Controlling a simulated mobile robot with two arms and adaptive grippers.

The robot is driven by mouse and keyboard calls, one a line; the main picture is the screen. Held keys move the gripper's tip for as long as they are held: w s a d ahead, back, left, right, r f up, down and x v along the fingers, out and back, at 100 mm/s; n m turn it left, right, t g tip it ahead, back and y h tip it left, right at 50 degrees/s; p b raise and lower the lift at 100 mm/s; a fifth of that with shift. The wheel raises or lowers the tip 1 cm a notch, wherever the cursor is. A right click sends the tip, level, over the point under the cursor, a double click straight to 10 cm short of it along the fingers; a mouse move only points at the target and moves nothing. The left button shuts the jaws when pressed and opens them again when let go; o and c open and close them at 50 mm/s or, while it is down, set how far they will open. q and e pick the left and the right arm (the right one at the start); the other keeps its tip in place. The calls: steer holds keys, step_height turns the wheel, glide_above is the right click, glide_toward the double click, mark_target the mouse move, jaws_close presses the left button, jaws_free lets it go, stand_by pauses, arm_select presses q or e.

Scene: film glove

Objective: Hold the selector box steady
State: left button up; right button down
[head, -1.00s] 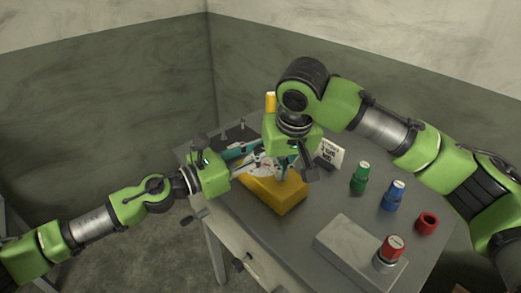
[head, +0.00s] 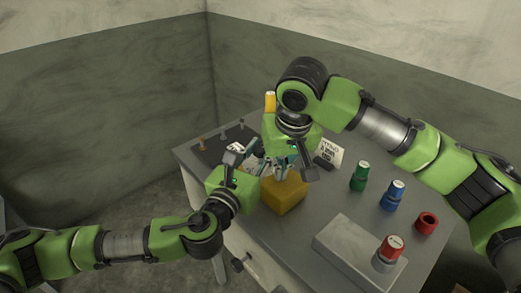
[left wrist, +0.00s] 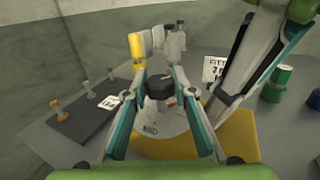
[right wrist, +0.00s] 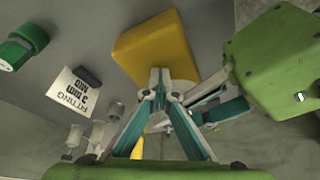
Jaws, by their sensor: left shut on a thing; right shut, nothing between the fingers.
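The selector box is a yellow block (head: 283,194) on the grey table, with a pale dial plate and a black knob (left wrist: 160,88) on top. My left gripper (left wrist: 160,74) has its fingers on either side of the knob and is shut on it. The box's yellow side also shows in the left wrist view (left wrist: 235,138). My right gripper (right wrist: 160,74) is shut and empty, pointing down at the yellow box (right wrist: 155,45); whether its tips touch the box I cannot tell. In the head view the grippers hide the dial and knob.
A white card (head: 329,151) stands behind the box. Green (head: 360,176) and blue (head: 394,195) bottles and a red ring (head: 427,223) are to the right. A grey block (head: 345,245) with a red-topped piece is in front. A dark strip with pegs (head: 209,152) lies at left.

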mark_target(259, 154)
arm_select(q)
steer(key=shift+d+r+y, duration=0.15)
steer(key=shift+y, duration=0.15)
steer(key=o, duration=1.1)
steer(key=shift+s, duration=0.1)
steer(key=shift+s, duration=0.1)
steer(key=shift+s+f, duration=0.15)
steer(key=shift+f, duration=0.05)
steer(key=v, duration=0.7)
steer(key=shift+r, duration=0.1)
steer(key=shift+s+a+r, duration=0.1)
steer(key=shift+s+a, duration=0.2)
